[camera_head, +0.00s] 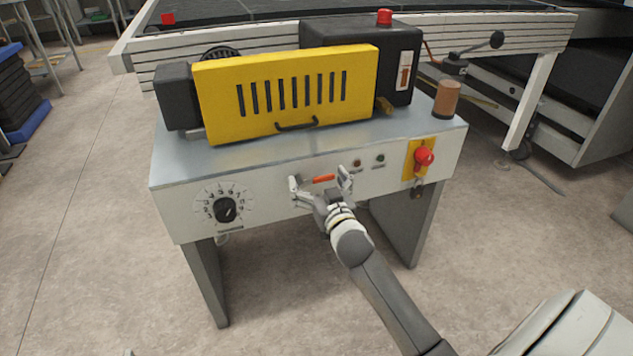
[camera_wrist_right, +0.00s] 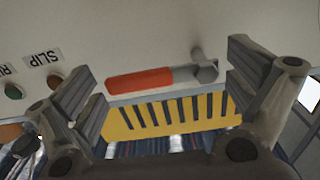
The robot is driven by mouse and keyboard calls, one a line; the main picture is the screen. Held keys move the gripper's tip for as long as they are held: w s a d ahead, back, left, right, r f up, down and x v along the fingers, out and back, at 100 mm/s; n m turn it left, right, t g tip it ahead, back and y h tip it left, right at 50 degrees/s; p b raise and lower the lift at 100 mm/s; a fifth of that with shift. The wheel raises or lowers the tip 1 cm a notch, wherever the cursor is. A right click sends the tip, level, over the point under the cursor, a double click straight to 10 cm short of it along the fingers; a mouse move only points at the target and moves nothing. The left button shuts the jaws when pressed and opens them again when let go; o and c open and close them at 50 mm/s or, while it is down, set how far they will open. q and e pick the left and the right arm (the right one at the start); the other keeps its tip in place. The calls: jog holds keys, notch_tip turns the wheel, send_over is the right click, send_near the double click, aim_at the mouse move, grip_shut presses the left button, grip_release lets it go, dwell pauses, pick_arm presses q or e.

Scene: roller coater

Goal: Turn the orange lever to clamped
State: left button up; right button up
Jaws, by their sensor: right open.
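The orange lever (camera_head: 324,179) is on the white front panel of the machine, lying about horizontal in the head view. In the right wrist view the orange grip (camera_wrist_right: 140,82) runs from a grey metal arm to a pivot (camera_wrist_right: 205,70) on the panel. My right gripper (camera_head: 320,181) is open in front of the panel, its fingers on either side of the lever. It also shows in the wrist view (camera_wrist_right: 160,82), with the lever between the fingers and gaps at both ends. I see no clamped mark. My left gripper is not in view.
A black dial (camera_head: 225,210) is left of the lever. Small buttons (camera_head: 380,158) and a red emergency stop (camera_head: 424,156) are to the right. A yellow slotted guard (camera_head: 288,92) stands above on the machine top. The floor in front is clear.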

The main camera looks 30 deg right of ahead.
jog(key=shift+w+d, duration=0.1)
jog(key=shift+w, duration=0.15)
jog(key=shift+c, duration=0.4)
jog(key=c, duration=1.2)
jog(key=shift+c, duration=0.2)
